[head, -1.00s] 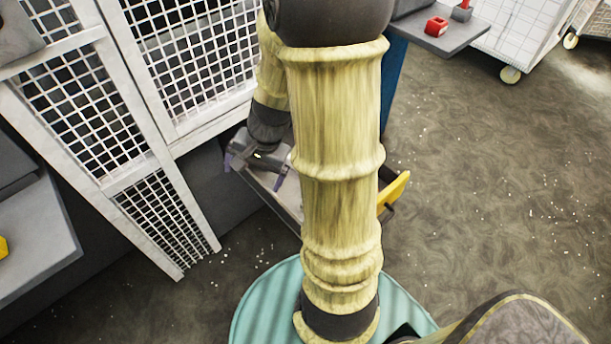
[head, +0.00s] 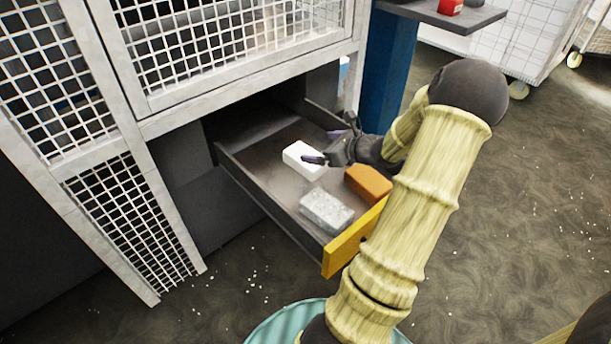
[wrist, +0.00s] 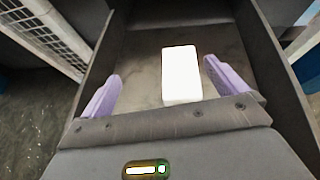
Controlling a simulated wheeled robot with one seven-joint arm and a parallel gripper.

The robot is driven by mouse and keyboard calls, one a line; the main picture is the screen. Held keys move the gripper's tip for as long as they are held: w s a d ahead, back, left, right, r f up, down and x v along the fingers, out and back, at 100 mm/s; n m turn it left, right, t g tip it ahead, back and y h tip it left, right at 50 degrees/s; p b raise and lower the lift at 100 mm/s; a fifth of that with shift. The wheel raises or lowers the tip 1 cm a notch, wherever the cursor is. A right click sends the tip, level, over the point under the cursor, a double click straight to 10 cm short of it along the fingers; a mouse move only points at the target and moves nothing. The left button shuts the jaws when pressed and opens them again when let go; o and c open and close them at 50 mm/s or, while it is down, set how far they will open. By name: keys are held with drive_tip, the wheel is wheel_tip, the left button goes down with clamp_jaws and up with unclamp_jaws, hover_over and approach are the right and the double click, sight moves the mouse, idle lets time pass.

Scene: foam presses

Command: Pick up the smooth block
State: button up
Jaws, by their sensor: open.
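A plain white smooth block (head: 304,160) lies in an open grey drawer (head: 262,196) under the mesh cage. In the wrist view the white block (wrist: 182,75) lies beyond my gripper, in line with the gap between the purple fingers. My gripper (head: 331,147) is over the drawer, by the right side of the white block. It also shows in the wrist view (wrist: 160,92) with its fingers wide apart and nothing between their tips. In the drawer are also a speckled grey block (head: 326,210) and an orange-brown block (head: 368,184).
The drawer has raised side walls and a yellow front (head: 345,243). The white mesh cage (head: 230,45) stands above and behind it. A blue post (head: 386,75) and a grey shelf (head: 450,16) stand at the right. The floor (head: 510,200) at right is open.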

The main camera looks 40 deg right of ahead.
drive_tip(key=d, duration=0.1)
drive_tip(key=d+m, duration=0.1)
drive_tip(key=d+f+h, duration=0.1)
drive_tip(key=shift+s+m+t, duration=0.25)
drive_tip(key=shift+m+t, duration=0.05)
drive_tip(key=b, duration=0.4)
approach(291, 155)
drive_tip(key=s+d+f, duration=0.1)
drive_tip(key=d, duration=0.1)
drive_tip(key=s+d+f, duration=0.1)
drive_tip(key=s+d, duration=0.1)
drive_tip(key=shift+s+f, duration=0.1)
drive_tip(key=shift+s, duration=0.2)
drive_tip(key=shift+w+f, duration=0.2)
drive_tip(key=shift+w, duration=0.35)
drive_tip(key=shift+w+a, duration=0.1)
drive_tip(key=b+x, duration=0.2)
drive_tip(key=x, duration=0.4)
drive_tip(key=shift+f+b, duration=0.1)
drive_tip(key=shift+b, duration=0.25)
